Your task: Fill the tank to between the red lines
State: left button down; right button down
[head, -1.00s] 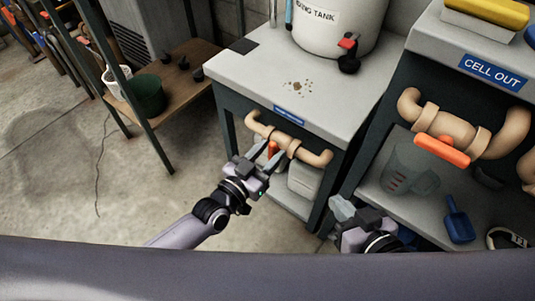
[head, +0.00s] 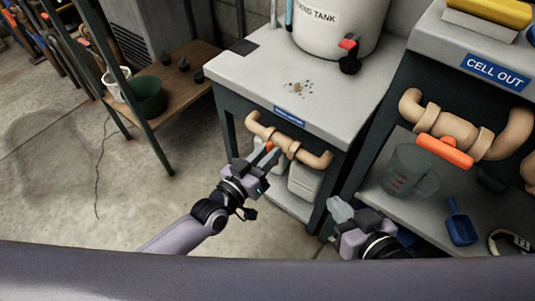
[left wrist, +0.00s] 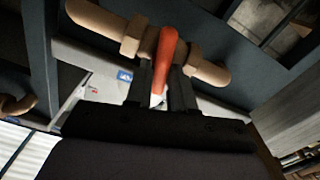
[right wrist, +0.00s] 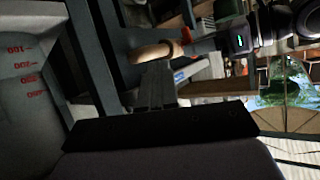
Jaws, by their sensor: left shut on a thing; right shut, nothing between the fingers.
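The white tank (head: 340,22) stands on the grey bench; only its lower part and part of its label show, and no red lines are visible on it. A tan pipe (head: 315,157) runs across the bench front below a blue label. My left gripper (head: 266,158) is shut on the pipe's orange valve handle (head: 269,146). In the left wrist view the handle (left wrist: 167,48) runs down between the two fingers and crosses the pipe. My right gripper (head: 342,212) is shut and empty, low in front of the right-hand unit; its fingers also show in the right wrist view (right wrist: 156,85).
A clear jug (head: 410,172) with red marks stands on the right unit's shelf, near a blue scoop (head: 460,225). Above it is a thicker pipe with an orange handle (head: 444,151). A wooden shelf (head: 185,80) holds pots at left.

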pick_arm(q)
jog(key=c, duration=1.1)
grip_release()
pick_arm(e)
jog(key=shift+r, duration=0.1)
pick_arm(q)
jog(key=p+v, duration=0.2)
jog(key=v, duration=0.5)
jog(key=shift+s+a, duration=0.1)
pick_arm(e)
jog(key=shift+s+d+h, duration=0.35)
jog(key=shift+d+h, duration=0.05)
jog(key=shift+d, duration=0.35)
